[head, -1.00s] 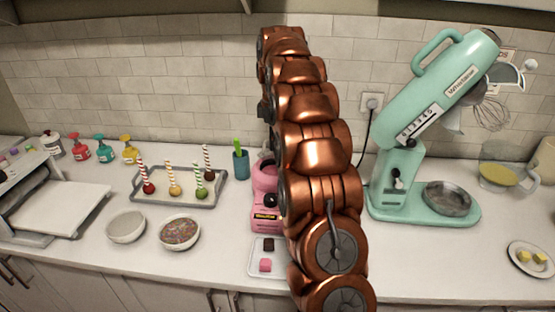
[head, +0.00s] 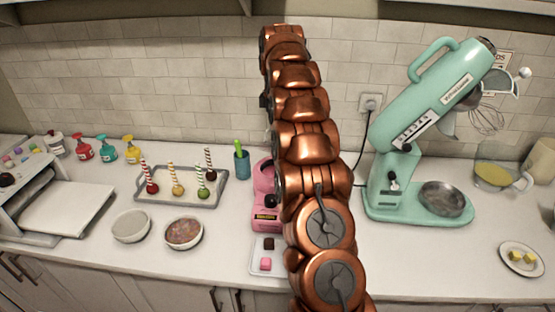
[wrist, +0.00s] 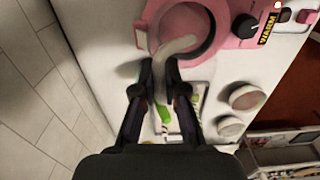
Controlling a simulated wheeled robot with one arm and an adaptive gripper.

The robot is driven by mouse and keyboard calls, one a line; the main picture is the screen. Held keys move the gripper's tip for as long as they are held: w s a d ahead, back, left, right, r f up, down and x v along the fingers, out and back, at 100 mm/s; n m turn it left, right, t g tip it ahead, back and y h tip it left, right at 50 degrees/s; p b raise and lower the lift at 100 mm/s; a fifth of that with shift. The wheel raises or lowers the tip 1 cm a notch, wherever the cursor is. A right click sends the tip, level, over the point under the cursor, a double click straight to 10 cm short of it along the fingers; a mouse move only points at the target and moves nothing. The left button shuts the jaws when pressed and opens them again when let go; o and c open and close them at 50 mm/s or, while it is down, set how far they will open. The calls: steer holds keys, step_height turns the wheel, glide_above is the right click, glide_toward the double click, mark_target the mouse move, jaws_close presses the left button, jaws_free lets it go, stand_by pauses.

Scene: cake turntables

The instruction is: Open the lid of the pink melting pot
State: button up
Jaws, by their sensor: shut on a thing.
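The pink melting pot (head: 265,220) stands on the counter in the head view, its right side hidden by my copper arm. In the wrist view the pot (wrist: 216,45) is at the top, with a round pink rim and a black knob. A pale curved handle (wrist: 178,46) reaches across the rim toward my fingers. My gripper (wrist: 160,68) is shut on the handle's near end, beside the pot. The fingertips partly cover the grip. I cannot tell how far the lid is raised. My gripper is hidden behind the arm in the head view.
A small tray (head: 256,272) with dark and pink cubes sits before the pot. A teal cup (head: 242,166) and a cake-pop tray (head: 150,199) are to the left, with two bowls (head: 130,227) nearer. A mint stand mixer (head: 420,110) stands to the right.

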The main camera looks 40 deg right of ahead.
steer(key=shift+w+d+r+p, duration=0.3)
steer(key=shift+w+d+p, duration=0.35)
steer(key=shift+p, duration=0.35)
steer(key=shift+w+d+p, duration=0.25)
steer(key=shift+w+p, duration=0.2)
steer(key=o, duration=1.3)
steer(key=shift+f, duration=0.1)
steer(key=shift+s, duration=0.1)
